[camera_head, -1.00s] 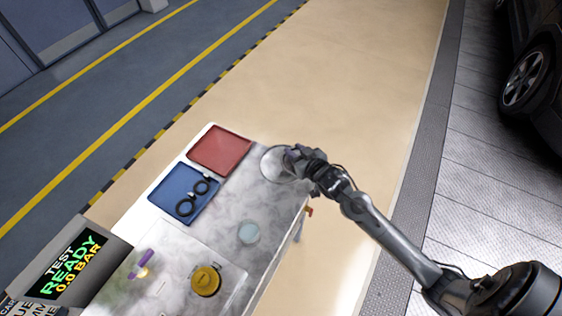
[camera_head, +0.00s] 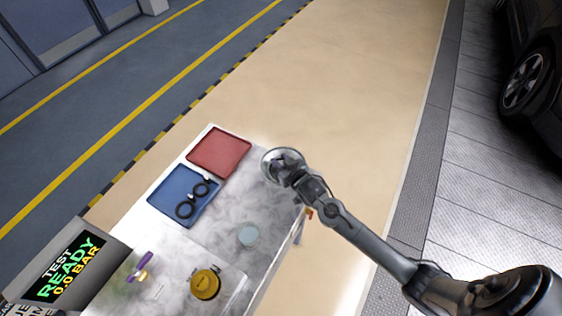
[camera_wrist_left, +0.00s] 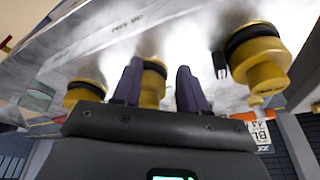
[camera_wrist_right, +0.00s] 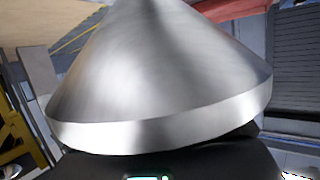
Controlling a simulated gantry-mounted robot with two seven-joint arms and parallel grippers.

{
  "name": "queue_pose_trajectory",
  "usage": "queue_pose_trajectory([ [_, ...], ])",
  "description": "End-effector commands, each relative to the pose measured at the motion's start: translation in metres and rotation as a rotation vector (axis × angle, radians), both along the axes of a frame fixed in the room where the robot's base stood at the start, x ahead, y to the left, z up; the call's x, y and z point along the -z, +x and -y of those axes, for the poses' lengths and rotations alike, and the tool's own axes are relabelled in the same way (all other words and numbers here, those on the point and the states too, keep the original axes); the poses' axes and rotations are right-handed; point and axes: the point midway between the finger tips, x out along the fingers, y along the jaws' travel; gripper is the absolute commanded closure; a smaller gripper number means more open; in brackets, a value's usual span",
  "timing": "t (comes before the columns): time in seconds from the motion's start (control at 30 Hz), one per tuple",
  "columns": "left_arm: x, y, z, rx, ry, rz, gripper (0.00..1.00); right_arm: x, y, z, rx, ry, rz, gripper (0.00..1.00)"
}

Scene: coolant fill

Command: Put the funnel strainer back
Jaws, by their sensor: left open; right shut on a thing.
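The funnel strainer shows in the right wrist view as a large shiny metal cone (camera_wrist_right: 160,75) with a broad rim band, filling most of the picture. My right gripper (camera_head: 288,166) is shut on it; the cone hides the fingers in the right wrist view. In the head view the strainer is a round silvery shape (camera_head: 268,161) partly behind the gripper, by the far right edge of the table, right of the red tray. I cannot tell whether it touches the table. My left gripper (camera_wrist_left: 158,78) is open, with a yellow cap (camera_wrist_left: 153,92) showing behind its fingers.
The red tray (camera_head: 238,137) is empty. The blue tray (camera_head: 161,194) holds black rings. A test display (camera_head: 70,268) stands at lower left.

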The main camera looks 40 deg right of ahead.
Motion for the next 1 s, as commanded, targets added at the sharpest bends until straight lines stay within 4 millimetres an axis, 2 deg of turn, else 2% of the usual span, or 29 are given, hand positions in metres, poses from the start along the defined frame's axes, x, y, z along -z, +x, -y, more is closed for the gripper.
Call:
queue_pose_trajectory([
  [0.27,0.001,0.0,0.003,-0.007,-0.011,-0.001,0.57,0.003,0.0,0.0,0.0,0.001,0.0,0.99],
  [0.3,0.001,0.0,0.003,-0.007,-0.011,-0.001,0.57,0.002,0.0,0.0,0.0,0.001,0.0,0.65],
  [0.43,0.001,0.0,0.003,-0.007,-0.011,-0.001,0.57,0.002,0.0,0.0,0.0,0.0,0.0,0.45],
  [0.8,0.0,0.0,0.001,-0.001,-0.002,0.0,0.57,-0.001,0.0,0.0,0.0,0.0,0.001,0.44],
  [1.0,-0.002,0.0,-0.001,0.002,0.003,-0.001,0.57,-0.008,-0.02,-0.002,-0.001,0.001,-0.001,0.44],
])
